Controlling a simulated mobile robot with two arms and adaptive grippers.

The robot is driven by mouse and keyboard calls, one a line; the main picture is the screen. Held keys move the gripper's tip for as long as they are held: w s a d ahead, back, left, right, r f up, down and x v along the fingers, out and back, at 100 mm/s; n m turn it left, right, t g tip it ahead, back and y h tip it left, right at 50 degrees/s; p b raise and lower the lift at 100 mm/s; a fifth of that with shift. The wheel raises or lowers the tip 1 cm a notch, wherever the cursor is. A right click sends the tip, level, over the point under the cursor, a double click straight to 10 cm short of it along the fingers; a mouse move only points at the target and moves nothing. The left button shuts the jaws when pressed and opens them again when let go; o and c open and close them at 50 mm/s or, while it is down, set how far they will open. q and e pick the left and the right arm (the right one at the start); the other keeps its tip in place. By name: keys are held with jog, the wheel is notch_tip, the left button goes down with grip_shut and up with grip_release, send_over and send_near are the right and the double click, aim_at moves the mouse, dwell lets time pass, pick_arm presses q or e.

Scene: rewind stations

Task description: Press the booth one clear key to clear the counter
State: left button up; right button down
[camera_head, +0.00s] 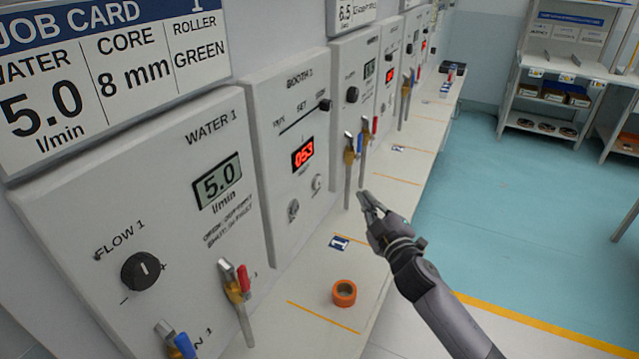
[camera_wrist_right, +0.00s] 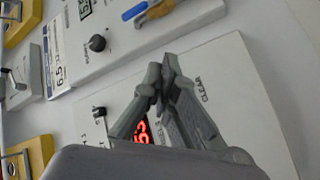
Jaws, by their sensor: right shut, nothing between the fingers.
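The booth one panel (camera_head: 289,142) stands on the wall at centre in the head view, with a lit red display (camera_head: 303,154) that appears to read 053. Below the display are two round controls, a lower-left one (camera_head: 293,211) and an upper-right one (camera_head: 316,183); their labels are too small to read there. My right gripper (camera_head: 368,203) is shut and empty, out in front of the panel and to its right, apart from it. In the right wrist view the shut fingertips (camera_wrist_right: 165,80) partly cover the red display (camera_wrist_right: 142,132), near a CLEAR label (camera_wrist_right: 198,88). My left gripper is not in view.
The water panel (camera_head: 150,220) with a flow knob (camera_head: 140,271) is at left. Valve levers with blue and red handles (camera_head: 360,142) stick out right of booth one. An orange ring (camera_head: 344,293) lies on the ledge below. Open floor (camera_head: 500,220) lies to the right.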

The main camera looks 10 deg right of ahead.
aim_at(318, 182)
jog(key=w+a+b, duration=0.2)
jog(key=w+a, duration=0.2)
jog(key=a, duration=0.3)
jog(key=shift+w, duration=0.3)
dwell(1.2)
jog(key=shift+w+a+b, duration=0.25)
jog(key=shift+a+b, duration=0.05)
jog(key=shift+a, duration=0.05)
jog(key=shift+w+a, duration=0.2)
jog(key=shift+a, duration=0.1)
dwell(0.7)
dwell(0.4)
jog(key=shift+s+d, duration=0.5)
jog(key=shift+d, duration=0.15)
